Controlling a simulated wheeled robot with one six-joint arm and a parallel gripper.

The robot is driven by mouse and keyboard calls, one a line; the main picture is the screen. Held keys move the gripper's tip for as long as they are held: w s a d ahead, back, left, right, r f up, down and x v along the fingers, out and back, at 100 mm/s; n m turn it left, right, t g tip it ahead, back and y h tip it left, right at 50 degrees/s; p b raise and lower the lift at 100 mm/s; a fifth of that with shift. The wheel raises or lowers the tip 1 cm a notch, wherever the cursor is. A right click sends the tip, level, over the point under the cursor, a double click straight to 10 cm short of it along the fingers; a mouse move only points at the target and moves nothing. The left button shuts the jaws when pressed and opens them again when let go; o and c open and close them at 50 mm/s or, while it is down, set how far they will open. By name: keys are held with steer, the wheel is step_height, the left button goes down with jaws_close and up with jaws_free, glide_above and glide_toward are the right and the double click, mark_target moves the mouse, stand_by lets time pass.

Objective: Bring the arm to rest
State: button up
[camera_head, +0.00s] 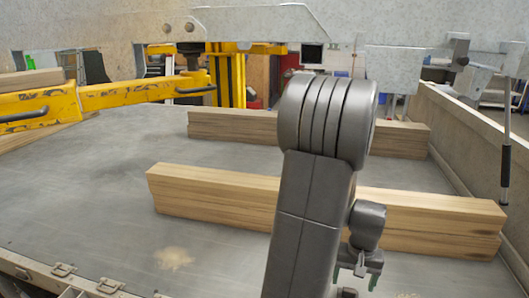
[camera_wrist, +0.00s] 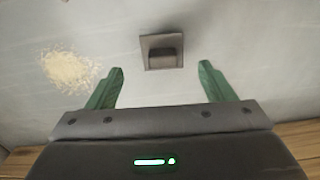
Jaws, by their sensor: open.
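My arm (camera_head: 322,170) rises from the bottom of the head view, bends at a rounded grey joint, and its wrist hangs down on the right. My gripper (camera_head: 355,278) points down at the lower right, in front of the near timber beam. In the wrist view its green fingers (camera_wrist: 161,68) stand wide apart with nothing between them. A small square grey fitting (camera_wrist: 162,52) with a dark block lies on the grey deck beyond the fingertips. The gripper appears to be above the deck, apart from it.
A long timber beam (camera_head: 220,194) lies across the grey deck (camera_head: 100,180), with another beam (camera_head: 235,127) behind. A yellow steel arm (camera_head: 135,92) stands at the left. A low side wall (camera_head: 460,135) bounds the right. Sawdust (camera_head: 173,258) lies at the front left, where the deck is otherwise clear.

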step_height(320, 180, up, 6)
steer(key=shift+f, duration=0.1)
stand_by(0.5)
